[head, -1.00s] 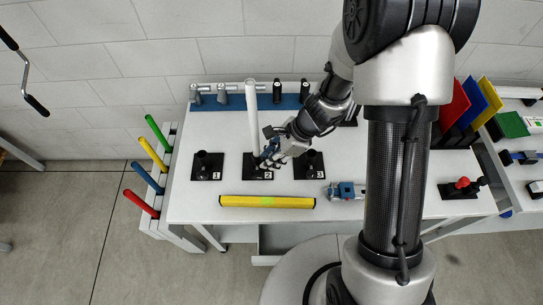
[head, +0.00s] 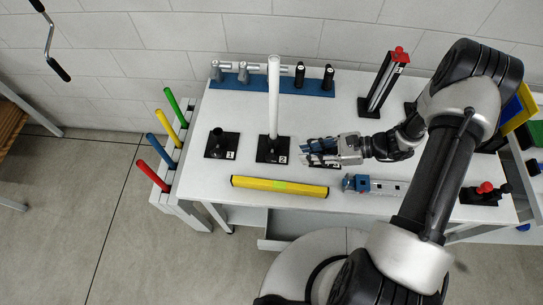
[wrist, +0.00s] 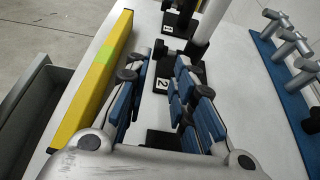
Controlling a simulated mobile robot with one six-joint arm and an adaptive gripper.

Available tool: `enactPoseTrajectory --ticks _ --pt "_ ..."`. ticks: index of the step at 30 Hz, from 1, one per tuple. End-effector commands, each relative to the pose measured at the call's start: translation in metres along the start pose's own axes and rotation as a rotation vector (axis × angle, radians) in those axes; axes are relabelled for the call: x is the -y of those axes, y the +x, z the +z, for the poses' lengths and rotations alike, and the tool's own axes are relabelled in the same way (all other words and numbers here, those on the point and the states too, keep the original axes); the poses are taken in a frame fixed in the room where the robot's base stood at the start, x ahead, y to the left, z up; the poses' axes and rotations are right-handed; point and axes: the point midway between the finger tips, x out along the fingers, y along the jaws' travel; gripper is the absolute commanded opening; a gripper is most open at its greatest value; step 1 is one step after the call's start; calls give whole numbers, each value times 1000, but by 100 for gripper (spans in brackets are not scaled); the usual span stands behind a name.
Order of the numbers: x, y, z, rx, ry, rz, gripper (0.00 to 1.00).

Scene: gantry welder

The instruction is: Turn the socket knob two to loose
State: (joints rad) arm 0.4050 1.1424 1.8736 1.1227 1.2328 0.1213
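Socket two (head: 264,157) is a black holder on a square plate labelled 2. A tall white tube (head: 273,90) stands upright in it. In the wrist view, the socket's plate (wrist: 162,86) and the tube (wrist: 209,22) show beyond my fingers. My gripper (head: 304,148) is to the right of socket two, above socket three, and points left toward the tube. The gripper appears clear of the tube.
Socket one (head: 221,143) stands empty at left. Socket three (head: 327,165) is mostly hidden under my gripper. A yellow bar (head: 279,187) lies in front, and a blue-and-grey device (head: 372,185) to its right. A blue rack (head: 250,82) with tools is behind.

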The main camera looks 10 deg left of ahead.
Motion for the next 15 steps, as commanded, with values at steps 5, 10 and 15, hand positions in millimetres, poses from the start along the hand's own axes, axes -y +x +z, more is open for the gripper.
enactPoseTrajectory --ticks 5,10,15 --pt "-2 42 -1 -1 1 6 23" --pt "-2 79 -2 -2 1 6 23" --pt "-1 107 -1 -2 -1 5 23"
